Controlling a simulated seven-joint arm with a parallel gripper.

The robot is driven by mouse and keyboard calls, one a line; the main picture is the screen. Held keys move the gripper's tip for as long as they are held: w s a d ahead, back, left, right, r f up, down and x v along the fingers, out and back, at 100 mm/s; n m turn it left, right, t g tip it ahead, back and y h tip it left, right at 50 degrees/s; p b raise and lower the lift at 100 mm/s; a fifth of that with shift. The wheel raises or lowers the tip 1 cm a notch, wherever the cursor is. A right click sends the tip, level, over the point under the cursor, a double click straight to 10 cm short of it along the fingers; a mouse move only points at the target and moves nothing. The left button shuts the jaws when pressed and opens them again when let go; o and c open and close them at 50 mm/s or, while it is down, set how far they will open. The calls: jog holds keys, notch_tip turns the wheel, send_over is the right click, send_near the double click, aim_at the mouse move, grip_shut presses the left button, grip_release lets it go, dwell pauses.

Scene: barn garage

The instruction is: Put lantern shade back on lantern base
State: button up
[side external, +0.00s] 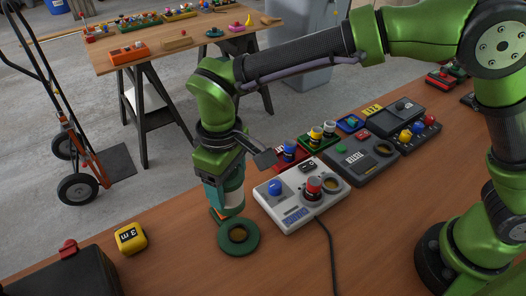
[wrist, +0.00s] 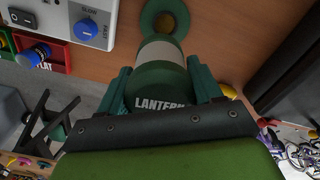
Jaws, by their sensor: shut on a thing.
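The lantern shade (wrist: 160,80), a green cylinder with a cream band and the word LANTERN on it, is held between the fingers of my gripper (wrist: 172,88). In the side view my gripper (side external: 224,184) points down, and the shade (side external: 232,202) shows below it. The lantern base (side external: 238,236) is a flat green disc with a tan round recess, lying on the wooden table just in front of the shade. It also shows in the wrist view (wrist: 147,18), just beyond the shade and partly hidden by it. I cannot tell the exact gap between them.
A white control panel (side external: 300,210) with blue and red knobs sits close to the right; its cable runs to the front. A yellow tape measure (side external: 131,238) and a black case (side external: 62,272) lie left. Dark panels (side external: 357,160) stand farther back. Table between tape measure and base is clear.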

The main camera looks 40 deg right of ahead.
aim_at(232, 181)
jog(key=shift+s+a+f, duration=0.15)
jog(key=shift+s+f, duration=0.05)
jog(key=shift+s, duration=0.4)
jog(key=shift+s+a+f, duration=0.1)
jog(key=shift+s+f, duration=0.1)
jog(key=shift+s, duration=0.35)
jog(key=shift+s+d+f+m, duration=0.15)
jog(key=shift+f+m, duration=0.15)
jog(key=shift+m, duration=0.2)
jog(key=shift+f, duration=2.95)
jog(key=shift+f, duration=0.6)
jog(key=o, duration=0.8)
jog(key=shift+r, duration=5.55)
